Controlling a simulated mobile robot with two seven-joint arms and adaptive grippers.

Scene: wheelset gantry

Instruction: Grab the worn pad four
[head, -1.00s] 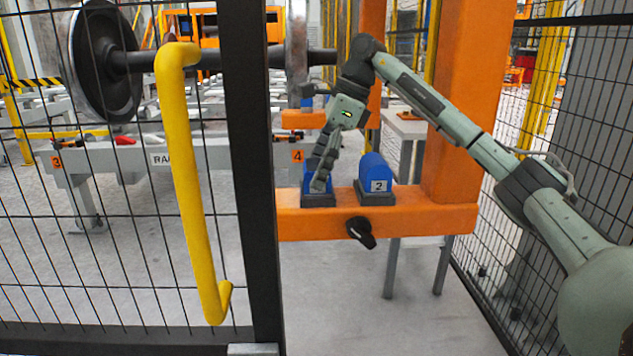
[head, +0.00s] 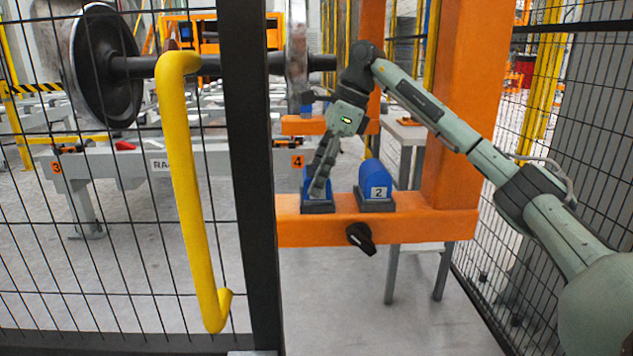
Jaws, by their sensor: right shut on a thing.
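My right gripper (head: 319,184) reaches down from the right onto a blue pad (head: 309,183) in a dark holder on the orange beam. Its fingers are shut on this pad and hide much of it, so I cannot read any number on it. The pad still appears to sit in its holder. A second blue pad (head: 373,177), labelled 2, stands to its right in a similar holder. My left gripper is not in view.
The orange beam (head: 415,226) carries a black knob (head: 361,238) on its front. A black mesh fence with a dark post (head: 252,190) and a yellow handle (head: 186,200) stands at the left. A wheelset (head: 105,65) lies behind. An orange 4 sign (head: 297,162) shows beyond the pad.

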